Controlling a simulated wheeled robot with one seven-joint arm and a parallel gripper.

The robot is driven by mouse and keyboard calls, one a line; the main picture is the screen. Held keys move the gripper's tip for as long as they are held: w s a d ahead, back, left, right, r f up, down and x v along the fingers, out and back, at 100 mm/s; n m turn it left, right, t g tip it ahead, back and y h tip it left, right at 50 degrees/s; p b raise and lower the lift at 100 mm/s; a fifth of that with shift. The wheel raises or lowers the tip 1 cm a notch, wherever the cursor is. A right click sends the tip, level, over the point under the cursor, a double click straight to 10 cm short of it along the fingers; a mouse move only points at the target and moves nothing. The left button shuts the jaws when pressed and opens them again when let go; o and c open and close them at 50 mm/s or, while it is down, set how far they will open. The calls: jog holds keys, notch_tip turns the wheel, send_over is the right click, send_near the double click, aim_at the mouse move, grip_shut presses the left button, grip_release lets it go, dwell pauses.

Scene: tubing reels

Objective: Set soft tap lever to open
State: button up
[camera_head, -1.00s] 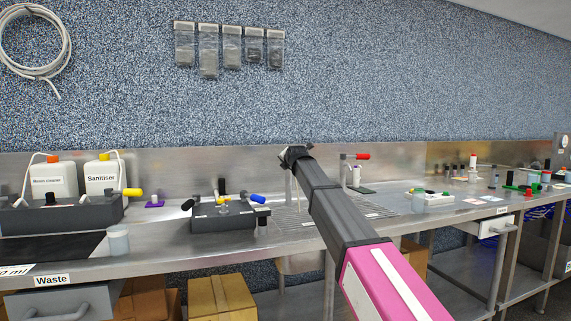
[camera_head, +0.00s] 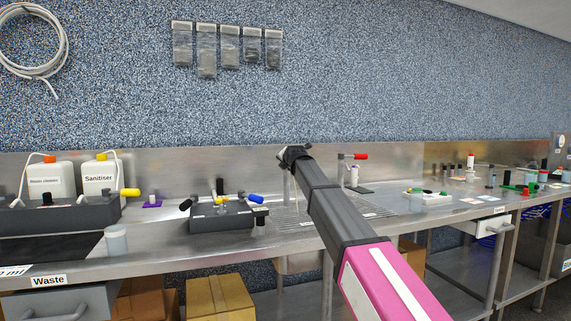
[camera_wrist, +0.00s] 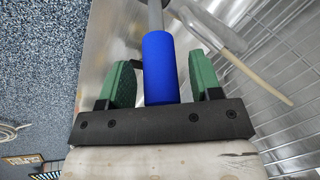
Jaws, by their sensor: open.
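My gripper (camera_head: 293,155) is over the sink area at the back of the bench. In the wrist view my gripper (camera_wrist: 163,75) has its two green fingers apart, one on each side of a blue cylindrical lever grip (camera_wrist: 161,68). The grip sits on a grey metal rod and shows a gap to the fingers on both sides. My arm hides this blue grip in the head view. A tap with a red lever (camera_head: 361,156) stands just right of my gripper. No label tells which tap is the soft one.
A wire drain grid (camera_wrist: 285,70) lies beside the blue grip. A dark block with coloured knobs (camera_head: 222,216) stands left of my arm, and white bottles (camera_head: 100,178) farther left. A white tray (camera_head: 430,199) lies to the right. The steel back wall is close behind.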

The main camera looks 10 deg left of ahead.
jog(key=v, duration=1)
jog(key=shift+s, duration=0.2)
jog(key=shift+d, duration=0.15)
